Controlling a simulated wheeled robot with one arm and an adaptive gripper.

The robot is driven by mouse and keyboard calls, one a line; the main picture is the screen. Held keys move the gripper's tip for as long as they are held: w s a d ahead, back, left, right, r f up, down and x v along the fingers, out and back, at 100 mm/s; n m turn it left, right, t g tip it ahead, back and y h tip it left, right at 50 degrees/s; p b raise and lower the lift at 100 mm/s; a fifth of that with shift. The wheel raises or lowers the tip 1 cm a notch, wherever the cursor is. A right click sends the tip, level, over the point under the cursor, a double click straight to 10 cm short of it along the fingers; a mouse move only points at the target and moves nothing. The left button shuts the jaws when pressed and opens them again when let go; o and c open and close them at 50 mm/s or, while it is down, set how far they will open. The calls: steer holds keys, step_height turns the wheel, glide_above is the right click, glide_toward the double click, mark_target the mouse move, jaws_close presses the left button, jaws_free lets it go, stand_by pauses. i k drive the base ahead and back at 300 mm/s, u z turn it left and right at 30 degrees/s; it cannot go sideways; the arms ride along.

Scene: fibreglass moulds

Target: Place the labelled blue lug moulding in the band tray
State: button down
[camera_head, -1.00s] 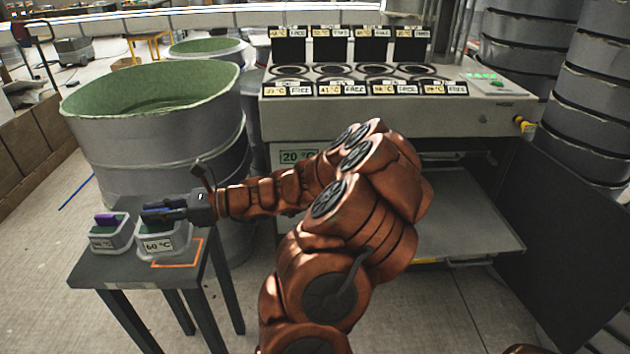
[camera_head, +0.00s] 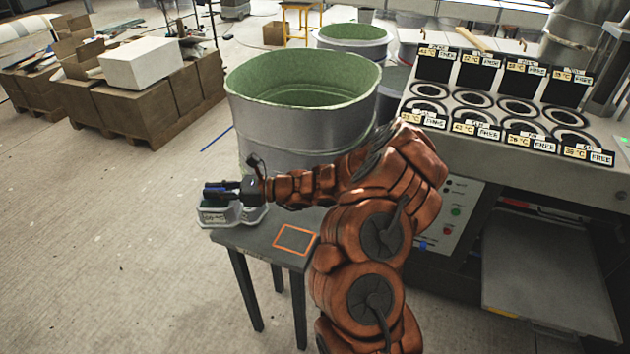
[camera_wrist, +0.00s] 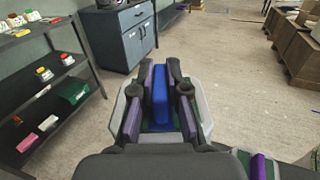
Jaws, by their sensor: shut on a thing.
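My gripper (camera_head: 222,188) is shut on the blue lug moulding (camera_wrist: 160,98), a narrow upright piece between two dark fingers. It is above a small grey tray (camera_head: 211,222) with a green inside, on a dark table. In the wrist view the rim of that tray (camera_wrist: 203,110) surrounds the fingers, and purple strips show beside them. I cannot tell whether the moulding touches the tray floor. A second tray (camera_head: 254,215) stands right beside it, partly behind my wrist. A purple piece (camera_wrist: 258,165) shows at lower right in the wrist view. The tray label is too small to read surely.
The dark table (camera_head: 262,240) has an orange outlined square (camera_head: 297,240) with nothing on it. A large green-lined drum (camera_head: 300,120) stands behind. A control bench (camera_head: 510,165) is at right. Shelves (camera_wrist: 45,80) and a blue-grey cabinet (camera_wrist: 118,38) are ahead; the floor between is open.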

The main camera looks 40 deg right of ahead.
mark_target(545, 285)
steer(key=z, duration=0.75)
steer(key=i, duration=0.35)
steer(key=z, duration=0.8)
